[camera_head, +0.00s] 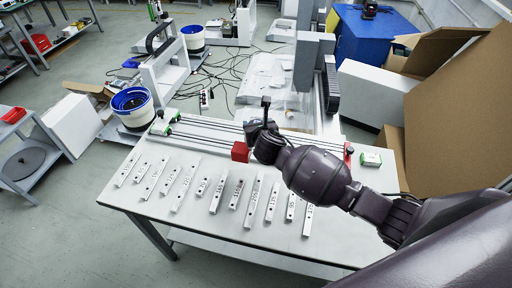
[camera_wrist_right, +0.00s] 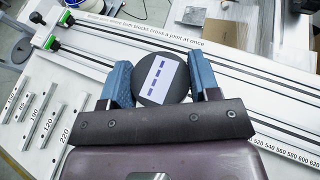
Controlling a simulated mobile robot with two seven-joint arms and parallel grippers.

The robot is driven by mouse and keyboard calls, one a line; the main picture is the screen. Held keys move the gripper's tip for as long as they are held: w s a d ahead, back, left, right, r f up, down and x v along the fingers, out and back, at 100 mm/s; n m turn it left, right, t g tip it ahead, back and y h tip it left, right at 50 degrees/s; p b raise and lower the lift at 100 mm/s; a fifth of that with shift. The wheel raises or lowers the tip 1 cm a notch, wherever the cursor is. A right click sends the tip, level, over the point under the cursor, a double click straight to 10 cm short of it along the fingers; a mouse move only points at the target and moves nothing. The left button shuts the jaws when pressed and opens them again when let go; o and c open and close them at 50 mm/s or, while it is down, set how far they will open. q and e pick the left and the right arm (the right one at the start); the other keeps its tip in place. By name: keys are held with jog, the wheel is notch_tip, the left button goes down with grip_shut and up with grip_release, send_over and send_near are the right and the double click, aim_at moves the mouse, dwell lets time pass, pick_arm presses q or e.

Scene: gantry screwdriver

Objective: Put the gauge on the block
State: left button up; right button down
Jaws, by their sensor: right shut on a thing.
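My right gripper (camera_head: 258,130) reaches in from the right and is over the rails at the back of the table. In the right wrist view its two blue fingers are shut on a round black gauge (camera_wrist_right: 176,92) with a white face marked with dark bars. In the head view the gauge is hard to tell apart from the dark gripper. A red block (camera_head: 240,152) sits on the rails just left of and below the gripper. A second red block (camera_head: 348,149) is at the right end of the rails, partly behind my arm. My left gripper is not in view.
Several numbered metal strips (camera_head: 173,180) lie in a row on the white table (camera_head: 145,206). The long rails (camera_wrist_right: 250,62) have green parts (camera_wrist_right: 66,19) at their left end. Cardboard (camera_head: 450,115) stands beyond the right edge.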

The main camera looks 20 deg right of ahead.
notch_tip(320, 180, down, 5)
jog(key=shift+f+b, duration=0.15)
jog(key=shift+b, duration=0.5)
notch_tip(320, 180, down, 4)
jog(key=shift+r+b, duration=0.15)
jog(key=shift+b, duration=0.45)
jog(key=shift+r, duration=0.15)
jog(key=shift+c, duration=1.7)
grip_release()
jog(key=shift+f, duration=0.2)
